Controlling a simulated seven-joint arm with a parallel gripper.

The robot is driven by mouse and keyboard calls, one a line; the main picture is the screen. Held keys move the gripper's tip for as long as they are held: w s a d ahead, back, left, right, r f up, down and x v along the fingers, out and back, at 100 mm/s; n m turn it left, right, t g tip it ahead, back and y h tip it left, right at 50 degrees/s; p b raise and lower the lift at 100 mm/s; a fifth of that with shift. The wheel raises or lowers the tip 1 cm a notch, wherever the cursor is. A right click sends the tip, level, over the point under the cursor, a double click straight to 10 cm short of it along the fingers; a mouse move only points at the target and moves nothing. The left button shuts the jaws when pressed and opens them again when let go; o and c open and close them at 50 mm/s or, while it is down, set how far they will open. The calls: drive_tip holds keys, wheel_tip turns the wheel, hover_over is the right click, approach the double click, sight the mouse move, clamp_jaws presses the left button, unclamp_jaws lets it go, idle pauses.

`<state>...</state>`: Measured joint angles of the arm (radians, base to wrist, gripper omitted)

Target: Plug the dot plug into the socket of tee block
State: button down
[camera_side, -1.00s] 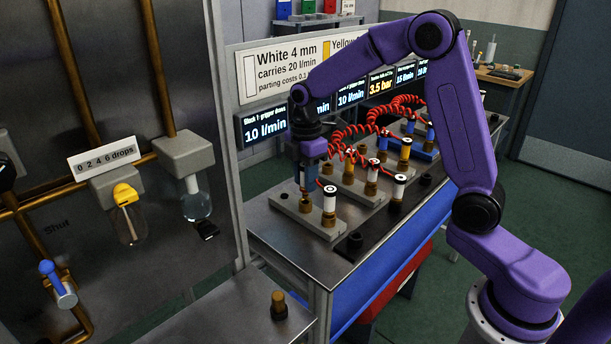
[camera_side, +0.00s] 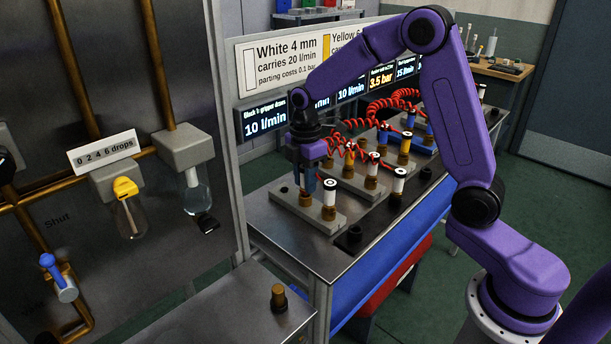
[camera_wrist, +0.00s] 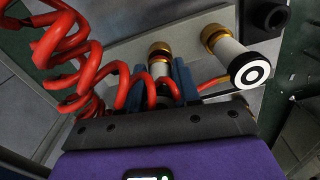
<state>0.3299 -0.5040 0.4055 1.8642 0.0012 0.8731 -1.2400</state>
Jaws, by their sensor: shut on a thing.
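My gripper (camera_side: 308,192) points down over the nearest grey block (camera_side: 322,222). Its blue fingers (camera_wrist: 168,82) are shut on a white plug (camera_wrist: 160,69) with a red coiled hose. The held plug is at the mouth of a brass socket (camera_wrist: 159,50) on that block; I cannot tell whether it is fully seated. The mark on its top is hidden, so I cannot confirm it is the dot plug, and no tee label shows on the block. Beside it, a white plug with a black ring (camera_wrist: 253,69) stands in the other brass socket (camera_wrist: 213,36).
More grey blocks with white, yellow and blue plugs run back along the bench (camera_side: 266,232). Red coiled hoses (camera_side: 352,150) hang behind the gripper. A cabinet with valves (camera_side: 110,190) stands left.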

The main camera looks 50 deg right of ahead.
drive_tip(key=shift+f, duration=0.35)
drive_tip(key=c, duration=0.7)
unclamp_jaws()
drive_tip(key=shift+c, duration=0.2)
wheel_tip(320, 180, up, 17)
drive_tip(key=shift+r, duration=0.2)
